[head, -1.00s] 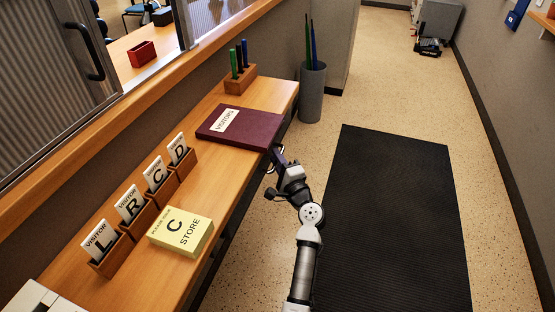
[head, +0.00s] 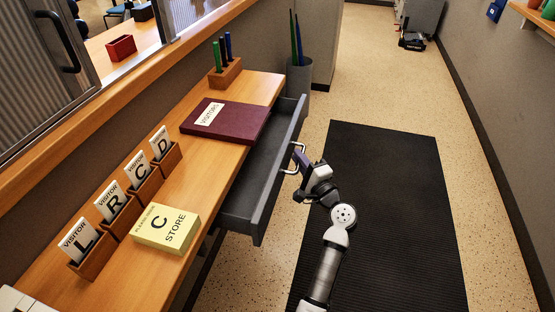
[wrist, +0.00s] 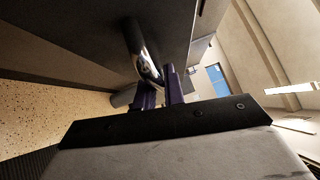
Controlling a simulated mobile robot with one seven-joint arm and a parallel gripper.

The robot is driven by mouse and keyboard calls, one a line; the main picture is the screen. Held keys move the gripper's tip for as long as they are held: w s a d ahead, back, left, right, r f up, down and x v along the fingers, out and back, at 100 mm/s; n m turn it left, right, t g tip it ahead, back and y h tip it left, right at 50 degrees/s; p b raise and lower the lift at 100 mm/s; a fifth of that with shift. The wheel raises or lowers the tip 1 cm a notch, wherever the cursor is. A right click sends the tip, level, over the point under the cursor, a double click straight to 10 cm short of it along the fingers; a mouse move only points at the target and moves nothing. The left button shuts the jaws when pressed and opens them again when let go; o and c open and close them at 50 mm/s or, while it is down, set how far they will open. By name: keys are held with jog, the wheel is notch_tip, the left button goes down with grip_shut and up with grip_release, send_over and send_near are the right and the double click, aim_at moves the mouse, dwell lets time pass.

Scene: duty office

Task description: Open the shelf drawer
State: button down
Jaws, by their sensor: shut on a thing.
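The shelf drawer (head: 268,180) is a dark grey drawer under the wooden shelf (head: 228,157). It stands pulled out toward the right, and its inside shows empty where I can see it. Its bar handle (head: 297,155) is on the front panel. My gripper (head: 300,167) is at the handle, shut on it. In the wrist view the handle (wrist: 140,48) is a shiny metal bar, with the purple fingers (wrist: 160,86) of my gripper at its end. The back part of the drawer is hidden under the shelf.
On the shelf lie a maroon visitors book (head: 224,120), a yellow pad (head: 165,228), several visitor card holders (head: 120,220) and a pen block (head: 225,73). A grey bin (head: 299,76) stands behind the drawer.

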jog(key=s+d+b, duration=0.1)
jog(key=s+d, duration=0.1)
jog(key=d, duration=0.6)
jog(key=shift+s, duration=0.3)
jog(key=c, duration=1.5)
grip_release()
jog(key=shift+a, duration=0.1)
jog(key=b+v, duration=0.3)
jog(key=v, duration=1)
jog(key=shift+s+d, duration=0.25)
jog(key=shift+s, duration=0.05)
jog(key=shift+r, duration=0.1)
